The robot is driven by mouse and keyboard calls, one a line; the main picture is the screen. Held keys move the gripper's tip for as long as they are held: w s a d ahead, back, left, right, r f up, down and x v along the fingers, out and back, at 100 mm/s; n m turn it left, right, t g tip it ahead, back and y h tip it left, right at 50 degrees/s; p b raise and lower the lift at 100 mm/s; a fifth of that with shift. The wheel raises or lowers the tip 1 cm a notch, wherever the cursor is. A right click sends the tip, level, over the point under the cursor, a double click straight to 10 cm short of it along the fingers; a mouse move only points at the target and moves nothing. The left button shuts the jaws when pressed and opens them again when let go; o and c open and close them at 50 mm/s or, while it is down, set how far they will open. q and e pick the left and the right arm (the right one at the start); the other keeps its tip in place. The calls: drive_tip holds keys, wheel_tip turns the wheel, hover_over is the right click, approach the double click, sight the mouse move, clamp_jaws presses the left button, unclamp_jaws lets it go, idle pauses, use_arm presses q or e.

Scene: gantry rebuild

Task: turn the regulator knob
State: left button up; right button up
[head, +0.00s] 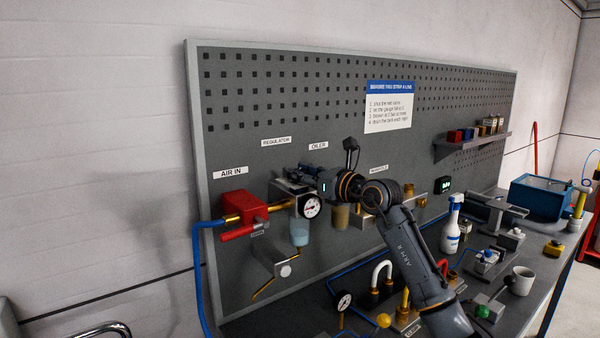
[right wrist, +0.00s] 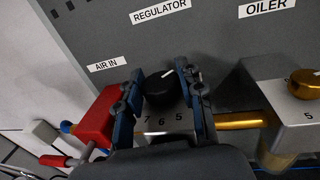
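The regulator knob (right wrist: 166,86) is black and round with a white pointer line. In the right wrist view it sits on a grey block (right wrist: 164,122) marked with numbers such as 7, 6 and 5, under the REGULATOR label (right wrist: 160,11). In the head view my right gripper (head: 292,182) reaches the regulator from the right and hides the knob. The gauge (head: 310,206) shows below it. My left gripper is not in view.
A red valve block (head: 246,206) with a red lever and blue hose sits left of the regulator. The oiler (right wrist: 300,110) with a gold cap is to the right. Fittings, a spray bottle (head: 452,226) and a mug (head: 521,280) crowd the bench below.

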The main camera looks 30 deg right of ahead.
drive_tip(key=c, duration=0.4)
drive_tip(key=shift+d+f+n+g+y+b, duration=0.15)
drive_tip(key=shift+n+g+y+b, duration=0.25)
drive_tip(key=shift+n+y+b, duration=0.5)
drive_tip(key=shift+n+g+y, duration=0.3)
drive_tip(key=shift+y, duration=0.6)
drive_tip(key=shift+n+g+y+b, duration=0.3)
drive_tip(key=shift+n+g+y, duration=0.1)
drive_tip(key=shift+n+y, duration=0.15)
drive_tip(key=o, duration=1.2)
